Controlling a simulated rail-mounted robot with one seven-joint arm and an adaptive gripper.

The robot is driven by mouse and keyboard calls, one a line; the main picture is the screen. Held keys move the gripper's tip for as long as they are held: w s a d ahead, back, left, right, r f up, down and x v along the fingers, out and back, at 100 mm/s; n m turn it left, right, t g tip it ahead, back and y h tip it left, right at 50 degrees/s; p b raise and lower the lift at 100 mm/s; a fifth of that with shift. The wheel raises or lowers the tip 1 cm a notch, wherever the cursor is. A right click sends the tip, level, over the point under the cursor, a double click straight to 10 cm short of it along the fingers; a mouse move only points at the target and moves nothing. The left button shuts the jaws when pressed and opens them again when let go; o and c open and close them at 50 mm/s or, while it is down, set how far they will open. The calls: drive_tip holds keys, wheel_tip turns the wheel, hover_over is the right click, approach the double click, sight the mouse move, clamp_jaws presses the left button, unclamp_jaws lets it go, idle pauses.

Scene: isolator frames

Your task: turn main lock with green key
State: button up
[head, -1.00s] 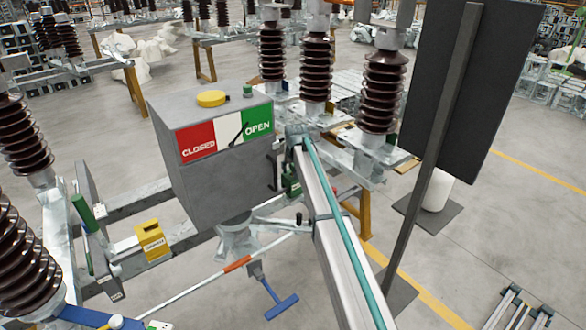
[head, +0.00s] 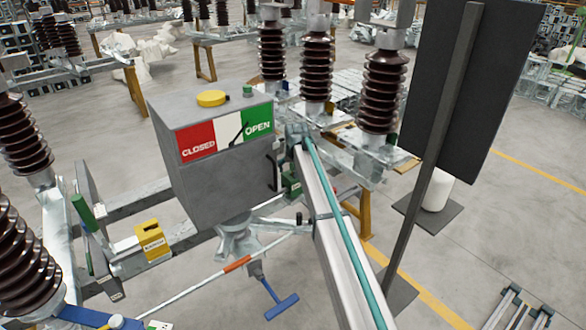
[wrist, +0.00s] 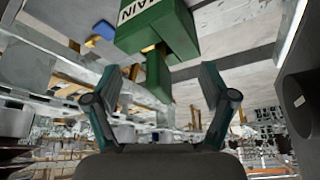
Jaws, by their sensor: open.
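In the wrist view, a green lock block (wrist: 158,28) marked "MAIN" hangs at the top centre. A smaller green piece, which looks like the green key (wrist: 158,78), extends down below it. My gripper (wrist: 160,92) is open, with one finger to the left of this piece and one to the right. Gaps show on both sides, and I see no contact. In the head view, a small green block (head: 291,183), probably the same lock, shows beside the grey box, partly hidden by a long beam. My gripper cannot be made out there.
The grey box (head: 215,185) carries a CLOSED/OPEN plate, whose pointer lies near OPEN. A yellow lock (head: 151,241) sits on the rail at left. A blue T-handle (head: 282,306) hangs below. A dark panel on a post (head: 435,170) stands at right. Brown insulators (head: 315,68) rise behind.

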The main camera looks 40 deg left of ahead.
drive_tip(key=v, duration=1.1)
drive_tip(key=shift+r, duration=0.25)
